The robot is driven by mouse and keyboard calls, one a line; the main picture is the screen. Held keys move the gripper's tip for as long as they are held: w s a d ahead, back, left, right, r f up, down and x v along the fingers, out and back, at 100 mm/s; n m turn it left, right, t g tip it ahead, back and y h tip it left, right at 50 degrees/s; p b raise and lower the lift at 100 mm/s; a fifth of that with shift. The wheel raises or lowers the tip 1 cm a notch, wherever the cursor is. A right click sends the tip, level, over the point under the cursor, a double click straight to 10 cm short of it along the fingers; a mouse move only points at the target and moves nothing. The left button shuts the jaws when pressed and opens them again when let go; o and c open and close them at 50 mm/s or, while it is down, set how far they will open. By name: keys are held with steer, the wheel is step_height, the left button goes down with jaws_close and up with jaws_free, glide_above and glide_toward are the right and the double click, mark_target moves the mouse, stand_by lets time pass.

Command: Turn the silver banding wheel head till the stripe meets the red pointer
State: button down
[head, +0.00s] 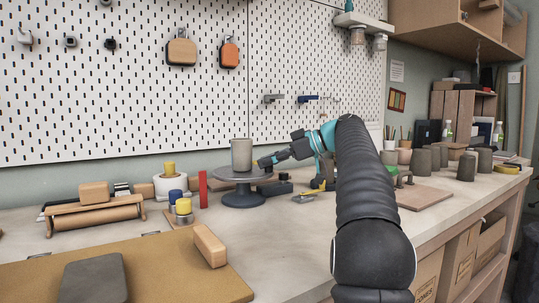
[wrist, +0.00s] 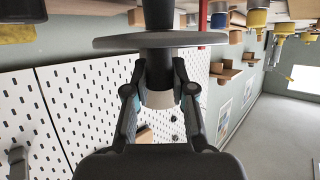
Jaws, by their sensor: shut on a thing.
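The silver-grey banding wheel head (head: 225,174) stands on a dark foot on the bench, with a grey clay cylinder (head: 241,154) upright on it. The red pointer (head: 203,189) stands upright just left of the wheel. The stripe cannot be made out.
A yellow-and-blue stack (head: 184,209) and a roller on a wooden stand (head: 95,215) are left of the wheel. A wooden block (head: 210,246) lies on the board in front. Bare bench lies in front of the wheel.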

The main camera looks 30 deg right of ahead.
steer(key=shift+w, duration=0.1)
stand_by(0.4)
steer(key=c, duration=1)
jaws_free()
steer(key=shift+o, duration=0.2)
steer(key=shift+d, duration=0.15)
steer(key=v, duration=0.7)
steer(key=shift+d, duration=0.15)
steer(key=shift+c, duration=0.2)
